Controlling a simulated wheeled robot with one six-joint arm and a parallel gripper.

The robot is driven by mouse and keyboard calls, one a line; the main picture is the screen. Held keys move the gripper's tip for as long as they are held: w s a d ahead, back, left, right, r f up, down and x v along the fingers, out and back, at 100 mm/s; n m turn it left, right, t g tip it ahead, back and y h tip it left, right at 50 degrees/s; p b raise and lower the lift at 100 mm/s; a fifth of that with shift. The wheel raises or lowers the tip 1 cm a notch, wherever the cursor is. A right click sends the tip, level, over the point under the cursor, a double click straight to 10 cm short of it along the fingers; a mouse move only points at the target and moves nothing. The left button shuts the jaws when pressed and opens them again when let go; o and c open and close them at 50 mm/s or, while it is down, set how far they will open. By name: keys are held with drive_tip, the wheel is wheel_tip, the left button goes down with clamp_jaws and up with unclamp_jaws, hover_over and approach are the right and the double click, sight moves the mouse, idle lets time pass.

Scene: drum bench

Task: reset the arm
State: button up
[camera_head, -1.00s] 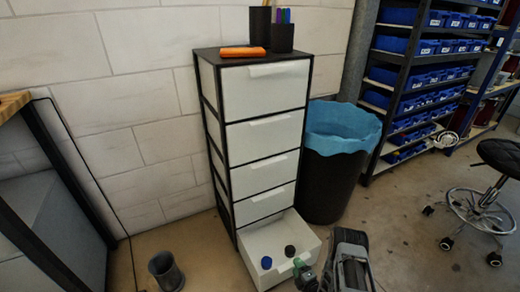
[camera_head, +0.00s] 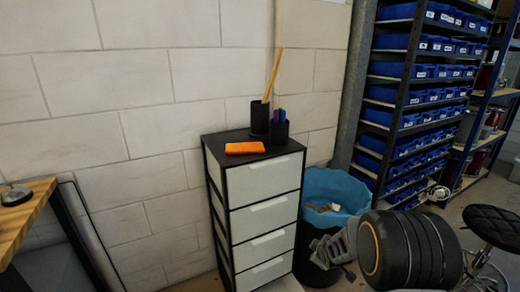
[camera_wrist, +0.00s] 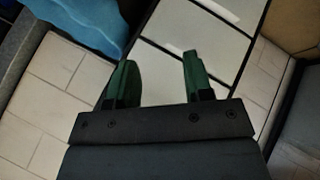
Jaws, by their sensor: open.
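My gripper (camera_head: 328,250) is raised at the lower right of the head view, in front of the bin and to the right of the drawer cabinet. In the wrist view its two green fingers (camera_wrist: 160,80) are spread apart with nothing between them. The white-fronted drawer cabinet (camera_head: 265,218) with a black frame stands against the wall. Behind the fingers, its pale drawer fronts show in the wrist view (camera_wrist: 172,62). The lowest part of the cabinet is cut off by the bottom edge of the head view.
An orange cloth-like item (camera_head: 245,148), a black cup (camera_head: 260,117) and a pen holder (camera_head: 279,131) stand on the cabinet top. The blue-lined bin (camera_head: 335,186) holds scraps. A shelf of blue boxes (camera_head: 410,95), a black stool (camera_head: 495,226) and a wooden bench (camera_head: 25,215) flank the area.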

drive_tip(key=s+a+r+m+g+p, duration=0.1)
drive_tip(key=s+r+m+p, duration=0.3)
drive_tip(key=r, duration=0.6)
drive_tip(key=s+a+r+m+g+p, duration=0.1)
drive_tip(key=s+r+p, duration=0.2)
drive_tip(key=s+r, duration=0.5)
drive_tip(key=s+a+r+m+g+p, duration=0.2)
drive_tip(key=s+r+m+p, duration=0.3)
drive_tip(key=s+r, duration=0.7)
wheel_tip(320, 180, up, 2)
drive_tip(key=shift+a+r+g+p, duration=0.15)
drive_tip(key=shift+a+g+p, duration=0.3)
drive_tip(key=shift+p, duration=0.7)
